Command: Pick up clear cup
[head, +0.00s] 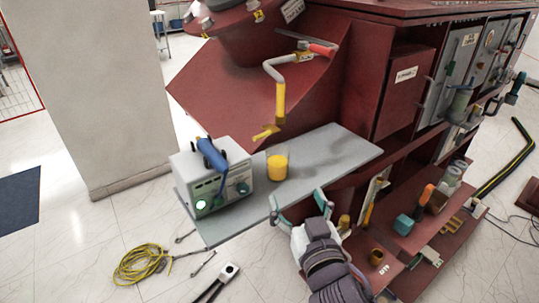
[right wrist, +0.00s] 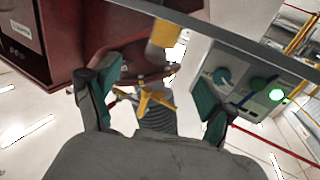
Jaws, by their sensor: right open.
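The clear cup (head: 278,163) stands upright on the grey shelf (head: 325,152), with yellow liquid in its lower part. My right gripper (head: 297,203) is open and empty at the shelf's front edge, nearer the camera than the cup and apart from it. In the right wrist view, which looks upside down, the cup (right wrist: 163,38) shows beyond the gap between the open fingers (right wrist: 145,88). My left gripper is not in view.
A grey box (head: 212,178) with a blue-handled tool stands left of the cup. A bent pipe with a yellow end (head: 279,100) hangs above the cup. The shelf right of the cup is clear. Red shelves with several items (head: 432,215) lie at right.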

